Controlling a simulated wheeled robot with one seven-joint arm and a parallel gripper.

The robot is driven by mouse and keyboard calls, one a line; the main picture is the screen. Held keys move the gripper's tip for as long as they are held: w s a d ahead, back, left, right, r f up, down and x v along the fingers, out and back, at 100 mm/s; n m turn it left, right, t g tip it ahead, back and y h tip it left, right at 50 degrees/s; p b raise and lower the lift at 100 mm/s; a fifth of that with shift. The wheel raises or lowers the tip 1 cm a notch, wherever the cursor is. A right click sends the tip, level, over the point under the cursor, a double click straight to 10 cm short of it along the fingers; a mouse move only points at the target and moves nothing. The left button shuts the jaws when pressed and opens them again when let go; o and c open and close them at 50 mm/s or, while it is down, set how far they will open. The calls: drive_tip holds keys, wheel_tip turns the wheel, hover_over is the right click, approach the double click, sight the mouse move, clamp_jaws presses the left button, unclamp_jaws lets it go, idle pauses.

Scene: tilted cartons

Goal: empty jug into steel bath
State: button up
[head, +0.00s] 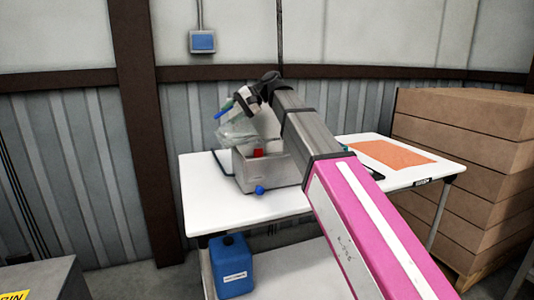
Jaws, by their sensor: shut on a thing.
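A steel bath (272,175), a grey open box, stands on the left part of the white table. A clear, see-through jug (236,134) is above the bath's left side and looks tilted. My gripper (232,108) is at the jug's upper part, above the bath, and is shut on it. My arm comes from the lower right and hides the bath's right end. The jug's mouth and whatever is inside it are hard to make out.
A red object (257,152) shows at the bath's rim, and a blue knob (260,190) at its front. An orange mat (393,153) lies on the table's (225,208) right side. A blue canister (231,266) stands below. Stacked cartons (462,165) are at right.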

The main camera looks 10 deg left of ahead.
sight(239, 115)
drive_tip(key=shift+w+d+f+g+y+p, duration=0.1)
drive_tip(key=shift+w+d+g+y+p, duration=0.05)
drive_tip(key=shift+d+y+p, duration=0.35)
drive_tip(key=shift+w+d+f+g+y+p, duration=0.1)
drive_tip(key=shift+w+d+g+y+p, duration=0.05)
drive_tip(key=shift+d+y+p, duration=0.3)
idle(1.4)
drive_tip(key=shift+w+d+f+g+y+p, duration=0.15)
drive_tip(key=shift+w+d+y+p, duration=0.1)
drive_tip(key=shift+d+y, duration=0.4)
drive_tip(key=shift+w+d+f+g+y+p, duration=0.15)
drive_tip(key=shift+w+d+y+p, duration=0.15)
drive_tip(key=shift+d, duration=0.5)
idle(0.6)
drive_tip(key=shift+w+d+r+g+y+p, duration=0.2)
drive_tip(key=shift+d+r+y+p, duration=0.1)
drive_tip(key=shift+d+y, duration=0.3)
drive_tip(key=shift+w+d+r+g+y+p, duration=0.2)
drive_tip(key=shift+d+r+y, duration=0.1)
drive_tip(key=shift+d+y, duration=0.3)
idle(0.9)
